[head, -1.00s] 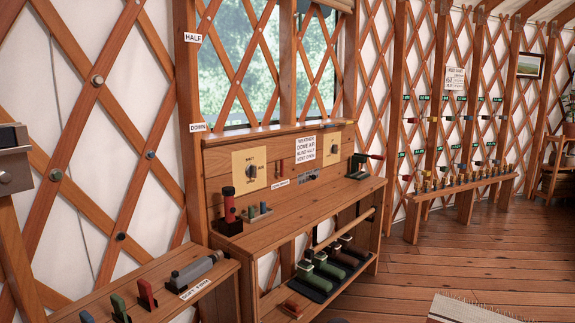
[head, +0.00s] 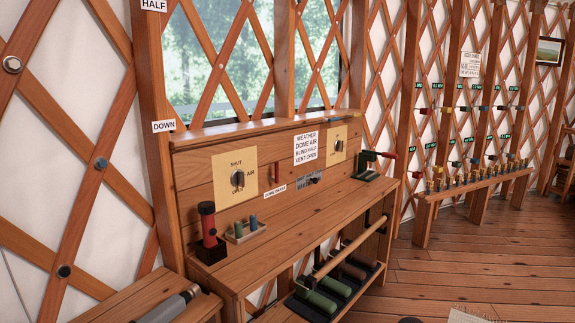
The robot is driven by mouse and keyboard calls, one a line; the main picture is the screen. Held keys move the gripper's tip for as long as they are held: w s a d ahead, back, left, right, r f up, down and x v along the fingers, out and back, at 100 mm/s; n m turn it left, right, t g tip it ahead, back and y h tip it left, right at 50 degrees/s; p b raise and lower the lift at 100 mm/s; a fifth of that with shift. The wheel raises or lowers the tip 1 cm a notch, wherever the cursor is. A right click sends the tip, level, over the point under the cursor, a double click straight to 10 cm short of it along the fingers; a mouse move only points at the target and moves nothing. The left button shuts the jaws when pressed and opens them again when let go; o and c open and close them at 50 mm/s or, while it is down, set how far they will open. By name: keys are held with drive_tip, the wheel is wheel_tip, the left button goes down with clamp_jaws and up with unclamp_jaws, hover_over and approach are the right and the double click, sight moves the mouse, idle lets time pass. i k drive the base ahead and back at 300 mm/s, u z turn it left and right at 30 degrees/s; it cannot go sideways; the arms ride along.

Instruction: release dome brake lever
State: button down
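A small red lever (head: 277,173) stands on the back panel of the wooden bench, right of the left dial plate. A white label (head: 275,192) just below it appears to read "DOME BRAKE". The lever looks upright; its exact setting is too small to tell. My gripper is not in view.
The bench top (head: 290,220) is mostly clear. A red flashlight-like cylinder (head: 208,224) and a small peg tray (head: 246,232) stand at its left. A dark clamp-like device with a red handle (head: 372,165) is at its right. Green rollers (head: 316,300) lie below. Floor (head: 440,270) is open at right.

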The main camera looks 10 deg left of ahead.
sight(277, 173)
drive_tip(key=u, duration=0.05)
drive_tip(key=i, duration=0.95)
drive_tip(key=u, duration=0.35)
